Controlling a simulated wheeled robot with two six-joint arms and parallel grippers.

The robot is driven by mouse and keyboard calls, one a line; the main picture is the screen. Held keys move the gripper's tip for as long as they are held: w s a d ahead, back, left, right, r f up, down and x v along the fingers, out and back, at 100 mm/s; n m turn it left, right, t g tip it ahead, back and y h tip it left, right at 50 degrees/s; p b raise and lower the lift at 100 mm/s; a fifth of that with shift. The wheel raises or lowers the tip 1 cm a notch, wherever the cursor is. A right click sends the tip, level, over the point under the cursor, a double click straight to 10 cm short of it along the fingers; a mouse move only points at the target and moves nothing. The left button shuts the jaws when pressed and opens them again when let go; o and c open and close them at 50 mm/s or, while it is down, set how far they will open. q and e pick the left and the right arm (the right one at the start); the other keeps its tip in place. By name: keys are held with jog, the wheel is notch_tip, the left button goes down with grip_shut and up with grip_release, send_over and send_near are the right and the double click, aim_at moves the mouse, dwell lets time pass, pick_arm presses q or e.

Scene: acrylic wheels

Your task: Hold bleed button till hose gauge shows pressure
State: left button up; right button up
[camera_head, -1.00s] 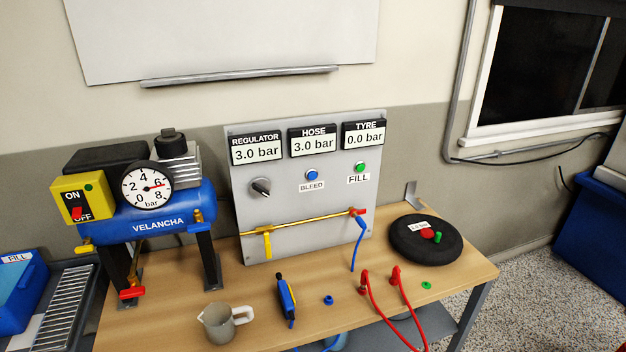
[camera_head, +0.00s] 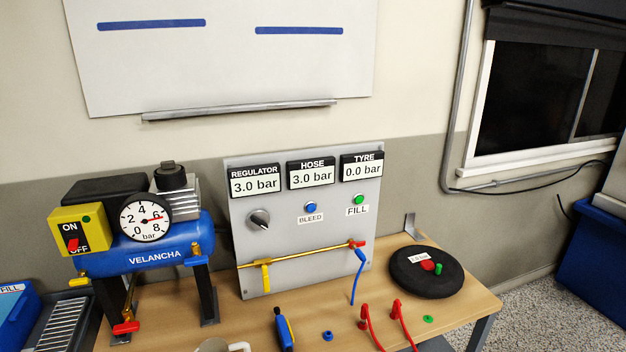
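The blue bleed button (camera_head: 311,208) sits on the grey upright panel (camera_head: 285,222), above its BLEED label. Nothing touches it. The hose gauge (camera_head: 312,174) above it reads 3.0 bar. The regulator gauge (camera_head: 255,181) also reads 3.0 bar, and the tyre gauge (camera_head: 362,168) reads 0.0 bar. The green fill button (camera_head: 359,199) is to the right of the bleed button. A blue hose (camera_head: 358,276) hangs from the red-ended right end of the yellow pipe (camera_head: 310,254). Neither of my grippers is in view.
The blue VELANCHA compressor (camera_head: 150,250) stands at left on the wooden table (camera_head: 240,314). A black tyre (camera_head: 410,285) lies at right. Red hoses (camera_head: 366,322), a blue-and-yellow tool (camera_head: 284,330) and a partly cut-off mug (camera_head: 215,345) are along the front.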

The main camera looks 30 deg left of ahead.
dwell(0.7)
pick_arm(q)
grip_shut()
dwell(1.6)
